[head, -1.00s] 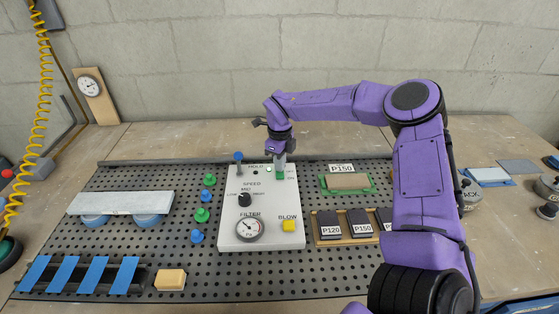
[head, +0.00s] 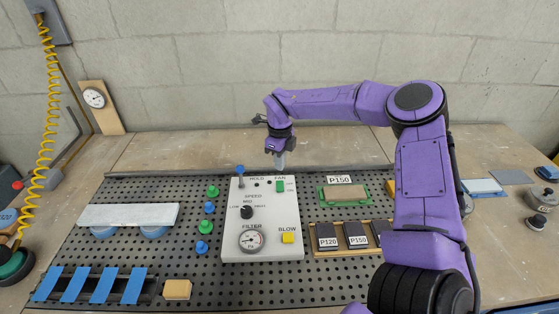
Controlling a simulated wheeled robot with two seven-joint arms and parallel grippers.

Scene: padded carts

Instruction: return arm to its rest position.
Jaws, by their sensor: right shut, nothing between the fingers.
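My right arm (head: 419,180) is purple and comes in from the lower right, bending left over the bench. My right gripper (head: 280,162) is shut and empty, pointing down just above and behind the top edge of the white control panel (head: 265,220). The panel has a green FAN switch (head: 280,186), a black SPEED knob (head: 246,212), a FILTER gauge (head: 251,239) and a yellow BLOW button (head: 288,238). The gripper is apart from the switch, which now shows in full. My left gripper is not in view.
A green tray with a tan pad (head: 344,194) and a wooden rack (head: 320,252) of dark blocks stand right of the panel, close to my arm. Blue and green knobs (head: 203,247), a pale board (head: 128,215) and blue strips (head: 103,286) lie left. A coiled yellow hose (head: 49,110) hangs far left.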

